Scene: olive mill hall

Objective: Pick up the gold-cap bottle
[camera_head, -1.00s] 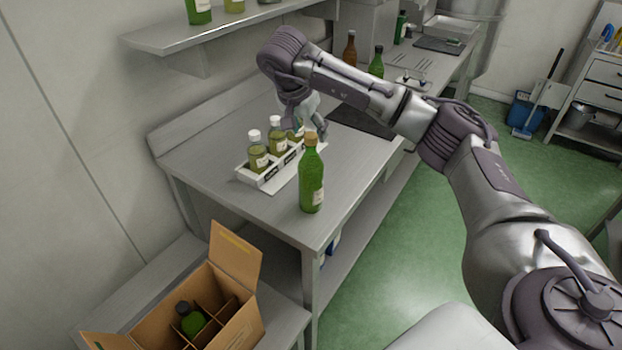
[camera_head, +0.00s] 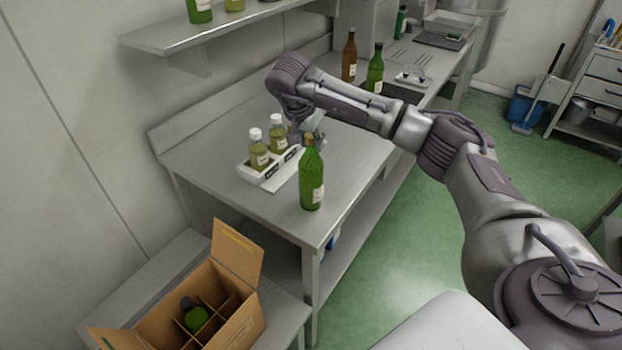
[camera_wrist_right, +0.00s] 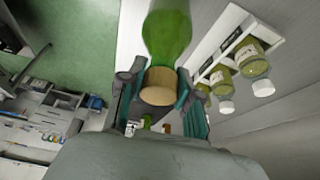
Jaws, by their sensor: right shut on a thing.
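The gold-cap bottle (camera_head: 312,182) is green glass with a pale label and stands upright near the front corner of the steel table (camera_head: 250,202). My right gripper (camera_head: 312,138) is at its neck, reaching in from behind. In the right wrist view the gold cap (camera_wrist_right: 158,86) sits between the two fingers, and the green glass (camera_wrist_right: 167,35) extends beyond them. The right gripper is shut on the bottle at its top. I cannot tell whether the base is clear of the table. My left gripper is not in view.
A white tray (camera_head: 268,184) with small white-capped bottles stands just left of the bottle. A brown bottle (camera_head: 349,62) and a green bottle (camera_head: 375,72) stand farther back. An open divided carton (camera_head: 240,255) holding a dark-capped bottle (camera_head: 195,316) is at lower left.

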